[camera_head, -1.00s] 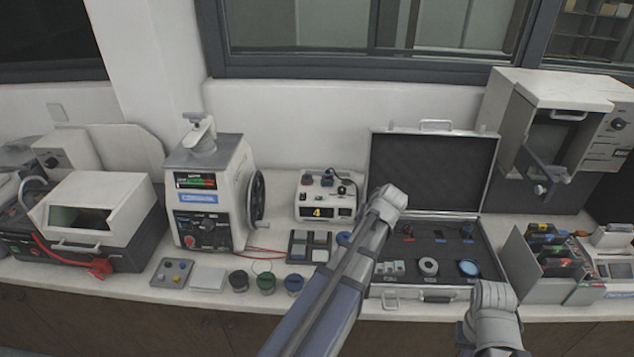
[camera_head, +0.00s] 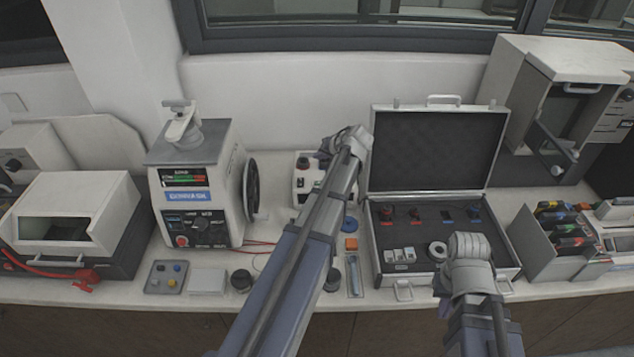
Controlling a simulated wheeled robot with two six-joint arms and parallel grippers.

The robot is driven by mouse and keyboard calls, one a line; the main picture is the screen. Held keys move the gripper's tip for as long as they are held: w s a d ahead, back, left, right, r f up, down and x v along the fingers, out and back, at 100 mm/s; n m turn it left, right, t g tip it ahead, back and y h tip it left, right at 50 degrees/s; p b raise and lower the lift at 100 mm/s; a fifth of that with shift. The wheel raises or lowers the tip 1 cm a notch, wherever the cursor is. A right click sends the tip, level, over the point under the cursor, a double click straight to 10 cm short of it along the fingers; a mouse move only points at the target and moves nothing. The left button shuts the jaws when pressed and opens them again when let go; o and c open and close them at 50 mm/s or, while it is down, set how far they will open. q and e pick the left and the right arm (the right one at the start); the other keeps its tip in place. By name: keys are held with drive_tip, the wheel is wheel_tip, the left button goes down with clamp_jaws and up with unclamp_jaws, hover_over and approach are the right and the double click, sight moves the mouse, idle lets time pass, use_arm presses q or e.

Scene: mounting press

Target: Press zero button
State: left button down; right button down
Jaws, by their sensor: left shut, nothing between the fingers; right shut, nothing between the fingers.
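The small light-coloured control box (camera_head: 303,190) stands at the back of the bench, right of the large press. It has dark and red knobs on top. My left arm covers its right part and front display, and I cannot make out a zero button. My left gripper (camera_head: 325,155) is shut and empty at the box's upper right. I cannot tell whether it touches the box. My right arm rises from the bottom right, in front of the open case. Its fingers are hidden behind the arm.
The press (camera_head: 195,190) with its handwheel (camera_head: 254,188) stands left of the box. An open case (camera_head: 395,275) with fittings lies to the right.

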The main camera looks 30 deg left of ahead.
sight(318, 183)
use_arm(q)
drive_tip(key=shift+f, duration=0.1)
wheel_tip(318, 183, down, 9)
drive_tip(key=b, duration=0.8)
drive_tip(key=shift+b, duration=0.4)
idle(1.3)
drive_tip(key=shift+f+b, duration=0.25)
drive_tip(key=shift+b, duration=0.15)
drive_tip(key=shift+f+b, duration=0.35)
drive_tip(key=shift+b, duration=0.05)
idle(0.5)
drive_tip(key=shift+r, duration=0.1)
drive_tip(key=shift+r+p, duration=0.75)
drive_tip(key=shift+p, duration=0.1)
